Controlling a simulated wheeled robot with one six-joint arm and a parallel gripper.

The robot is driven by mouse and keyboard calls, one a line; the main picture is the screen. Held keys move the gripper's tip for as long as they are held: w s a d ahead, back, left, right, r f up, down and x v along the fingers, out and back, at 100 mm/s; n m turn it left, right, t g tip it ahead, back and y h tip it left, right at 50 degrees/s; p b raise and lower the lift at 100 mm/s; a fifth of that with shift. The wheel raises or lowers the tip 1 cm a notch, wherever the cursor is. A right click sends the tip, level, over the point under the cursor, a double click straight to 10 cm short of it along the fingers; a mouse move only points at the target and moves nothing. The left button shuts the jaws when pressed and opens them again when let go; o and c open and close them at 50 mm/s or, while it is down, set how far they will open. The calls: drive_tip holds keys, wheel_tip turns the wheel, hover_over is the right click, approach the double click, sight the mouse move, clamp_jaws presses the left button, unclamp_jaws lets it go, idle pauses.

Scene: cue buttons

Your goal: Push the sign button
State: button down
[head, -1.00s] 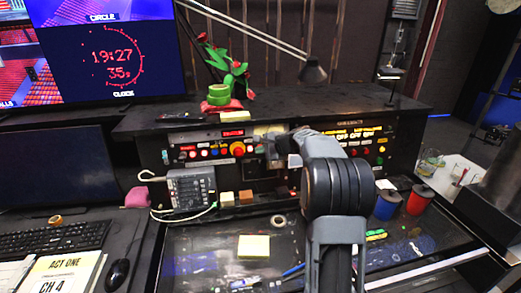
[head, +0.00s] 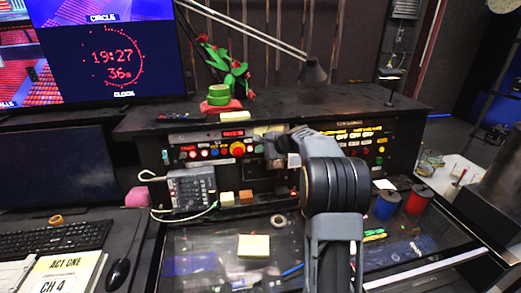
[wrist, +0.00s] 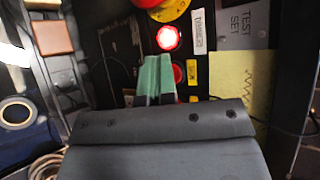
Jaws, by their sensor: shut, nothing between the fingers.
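My gripper (wrist: 157,66) has green fingers, pressed together and empty, in front of the black control panel in the wrist view. A lit red button (wrist: 168,38) is just beyond the fingertips. A second, darker red button (wrist: 179,74) sits right beside the fingers, partly hidden by them. Small yellow labels (wrist: 191,70) are next to it, too small to read, so I cannot tell which button is the sign button. I cannot tell whether the fingers touch the panel.
A round red button on a yellow base (head: 237,149) is left of my gripper. A grey keypad box (head: 190,188) hangs at the panel's lower left. Blue (head: 386,205) and red (head: 419,200) spools stand at the right. A yellow pad (head: 254,245) lies on the desk.

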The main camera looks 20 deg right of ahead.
drive_tip(key=shift+s, duration=0.15)
drive_tip(key=shift+s+a+b, duration=0.1)
drive_tip(key=shift+s+b, duration=0.1)
drive_tip(key=shift+b, duration=0.1)
drive_tip(key=shift+s+a+r+b, duration=0.2)
drive_tip(key=shift+s+b, duration=0.35)
drive_tip(key=shift+s, duration=0.4)
drive_tip(key=shift+s+a+r+b, duration=0.15)
drive_tip(key=shift+s+b, duration=0.35)
drive_tip(key=shift+s, duration=0.5)
drive_tip(key=shift+s+a+r+b, duration=0.1)
drive_tip(key=shift+s+a+b, duration=0.1)
drive_tip(key=shift+s+b, duration=0.55)
drive_tip(key=shift+s, duration=0.2)
